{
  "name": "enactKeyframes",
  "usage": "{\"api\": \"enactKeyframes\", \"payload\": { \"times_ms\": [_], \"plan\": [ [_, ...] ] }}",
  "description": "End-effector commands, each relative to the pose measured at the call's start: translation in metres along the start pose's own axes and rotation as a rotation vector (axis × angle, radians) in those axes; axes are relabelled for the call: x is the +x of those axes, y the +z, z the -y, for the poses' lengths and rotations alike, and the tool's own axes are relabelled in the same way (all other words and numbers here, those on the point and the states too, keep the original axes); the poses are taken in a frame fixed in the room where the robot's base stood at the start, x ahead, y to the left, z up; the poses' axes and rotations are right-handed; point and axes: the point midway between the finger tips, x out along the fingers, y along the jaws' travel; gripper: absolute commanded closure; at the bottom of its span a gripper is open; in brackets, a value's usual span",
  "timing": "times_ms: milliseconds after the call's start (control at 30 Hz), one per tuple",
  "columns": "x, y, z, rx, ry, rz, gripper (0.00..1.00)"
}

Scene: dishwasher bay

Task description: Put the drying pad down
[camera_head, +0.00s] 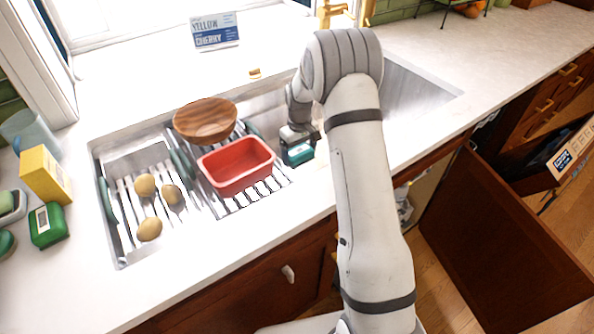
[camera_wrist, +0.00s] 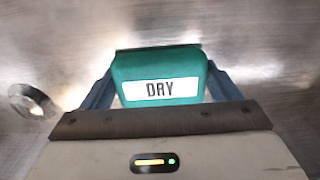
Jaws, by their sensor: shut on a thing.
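The drying pad (camera_wrist: 160,72) is a teal block with a white label reading "DRY". It sits between the two fingers of my gripper (camera_wrist: 160,85) in the wrist view, and the gripper is shut on it. In the head view the pad (camera_head: 299,153) shows below my gripper (camera_head: 297,140), over the sink (camera_head: 270,110) just right of the red tub. Behind the pad, the wrist view shows bare metal of the sink with a round drain (camera_wrist: 33,101) at the left. I cannot tell whether the pad touches the sink bottom.
A red tub (camera_head: 236,166) and a wooden bowl (camera_head: 205,120) stand on the rack left of my gripper. Several potatoes (camera_head: 149,229) lie in the left rack. A yellow box (camera_head: 45,175) and a green block (camera_head: 48,225) stand on the left counter. The front counter is clear.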

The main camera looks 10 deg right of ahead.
Motion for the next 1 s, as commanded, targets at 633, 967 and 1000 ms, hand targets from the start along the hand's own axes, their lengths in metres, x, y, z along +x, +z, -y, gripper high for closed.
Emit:
{"api": "enactKeyframes", "payload": {
  "times_ms": [633, 967, 1000],
  "plan": [
    [0.079, 0.001, -0.001, 0.002, -0.001, 0.001, 0.35],
    [0.083, 0.001, -0.001, 0.003, 0.000, 0.000, 0.35],
    [0.081, 0.001, -0.001, 0.003, 0.000, 0.000, 0.13]
  ]
}}
